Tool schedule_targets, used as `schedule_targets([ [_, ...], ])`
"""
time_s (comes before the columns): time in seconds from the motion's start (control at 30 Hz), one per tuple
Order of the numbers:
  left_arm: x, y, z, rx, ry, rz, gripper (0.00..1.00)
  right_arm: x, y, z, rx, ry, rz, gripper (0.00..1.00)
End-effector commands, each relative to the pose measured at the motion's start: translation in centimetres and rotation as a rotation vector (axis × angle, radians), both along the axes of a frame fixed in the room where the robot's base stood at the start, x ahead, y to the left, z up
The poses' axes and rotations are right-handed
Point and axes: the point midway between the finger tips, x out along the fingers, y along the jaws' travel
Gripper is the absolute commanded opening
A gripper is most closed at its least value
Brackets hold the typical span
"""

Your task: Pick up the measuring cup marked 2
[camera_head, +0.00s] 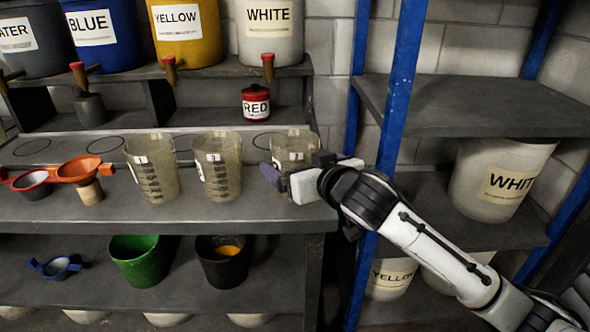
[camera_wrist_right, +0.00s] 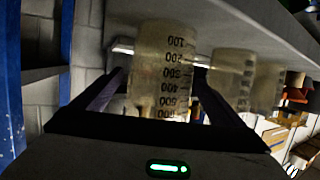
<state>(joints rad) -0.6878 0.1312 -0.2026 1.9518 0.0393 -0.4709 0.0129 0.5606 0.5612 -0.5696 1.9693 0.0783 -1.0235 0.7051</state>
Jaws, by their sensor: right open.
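Three clear measuring cups with black scales stand upright in a row on the middle shelf: a left cup (camera_head: 152,170), a middle cup (camera_head: 218,168) and a right cup (camera_head: 296,144). Each has a small white tag, but the numbers are too small to read surely. My right gripper (camera_head: 288,174) is open at the right cup, with its dark fingers in front of the cup's lower part. In the right wrist view this cup (camera_wrist_right: 162,68) shows upside down between the open fingers (camera_wrist_right: 158,92); contact cannot be told. My left gripper is out of view.
An orange funnel (camera_head: 84,168) and a red-rimmed funnel (camera_head: 34,183) are left of the cups. A green bucket (camera_head: 138,262) and black bucket (camera_head: 222,265) stand below. A red pot (camera_head: 256,104) stands behind. A blue post (camera_head: 398,110) rises close beside my right arm.

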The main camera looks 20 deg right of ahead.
Motion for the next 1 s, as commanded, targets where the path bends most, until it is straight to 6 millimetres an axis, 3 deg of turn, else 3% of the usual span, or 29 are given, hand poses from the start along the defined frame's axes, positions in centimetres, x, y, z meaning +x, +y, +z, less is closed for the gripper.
schedule_targets([
  [0.13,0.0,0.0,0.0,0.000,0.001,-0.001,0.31,1.2,0.1,-0.3,0.000,0.000,0.000,0.93],
  [0.37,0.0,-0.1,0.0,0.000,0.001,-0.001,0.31,1.3,0.2,-0.4,0.000,-0.001,0.000,0.93],
  [0.63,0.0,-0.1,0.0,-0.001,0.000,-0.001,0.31,1.3,0.1,-0.4,0.000,0.000,0.000,0.49],
  [0.87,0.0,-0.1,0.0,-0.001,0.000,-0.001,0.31,1.3,0.1,-0.2,0.000,-0.001,0.000,0.49],
  [1.0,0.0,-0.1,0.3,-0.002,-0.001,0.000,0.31,1.4,0.1,1.3,0.001,-0.006,-0.001,0.49],
])
